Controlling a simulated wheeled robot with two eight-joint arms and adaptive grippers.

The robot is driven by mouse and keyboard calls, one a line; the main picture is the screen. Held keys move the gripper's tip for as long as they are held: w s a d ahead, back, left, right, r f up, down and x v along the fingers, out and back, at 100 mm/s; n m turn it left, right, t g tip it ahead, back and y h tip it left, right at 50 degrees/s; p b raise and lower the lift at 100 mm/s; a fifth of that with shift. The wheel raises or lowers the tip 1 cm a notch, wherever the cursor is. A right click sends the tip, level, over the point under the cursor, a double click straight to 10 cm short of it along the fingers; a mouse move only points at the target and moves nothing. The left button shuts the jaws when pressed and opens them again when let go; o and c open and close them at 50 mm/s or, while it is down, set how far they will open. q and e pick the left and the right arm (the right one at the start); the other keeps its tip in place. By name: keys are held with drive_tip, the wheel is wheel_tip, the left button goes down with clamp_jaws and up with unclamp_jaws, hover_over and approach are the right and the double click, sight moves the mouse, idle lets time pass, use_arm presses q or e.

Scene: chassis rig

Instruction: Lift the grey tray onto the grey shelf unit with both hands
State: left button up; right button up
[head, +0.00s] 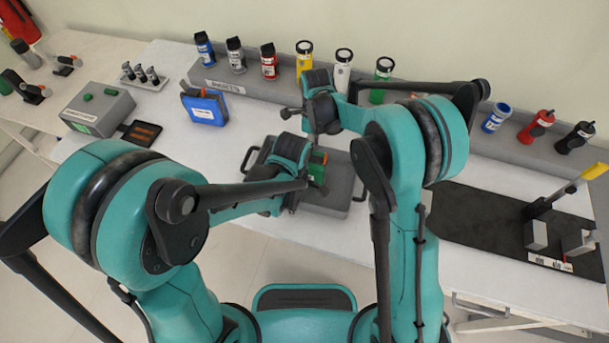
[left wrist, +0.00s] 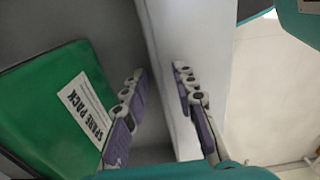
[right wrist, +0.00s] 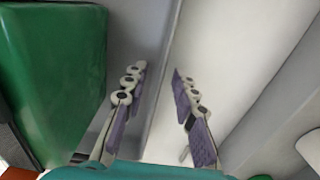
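The grey tray (head: 343,185) lies on the white table, partly hidden by my arms, with a dark handle showing at its left end. It holds a green pack (left wrist: 60,105) labelled SPARE PACK. My left gripper (left wrist: 159,75) is open, its fingers pointing at the tray's side wall, one on each side of the rim. My right gripper (head: 311,122) looks open too; in the right wrist view (right wrist: 156,76) its fingers are apart beside the tray wall, with the green pack to the left. I cannot tell whether either touches.
A long grey ledge (head: 262,94) with several bottles runs along the back. A blue box (head: 204,108) and a grey button box (head: 98,108) stand at the left. A black mat (head: 480,220) with a clamp fixture (head: 545,215) lies at the right.

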use_arm(q)
clamp_jaws()
use_arm(e)
clamp_jaws()
use_arm(q)
drive_tip(key=shift+r, duration=0.1)
use_arm(e)
drive_tip(key=shift+r, duration=0.15)
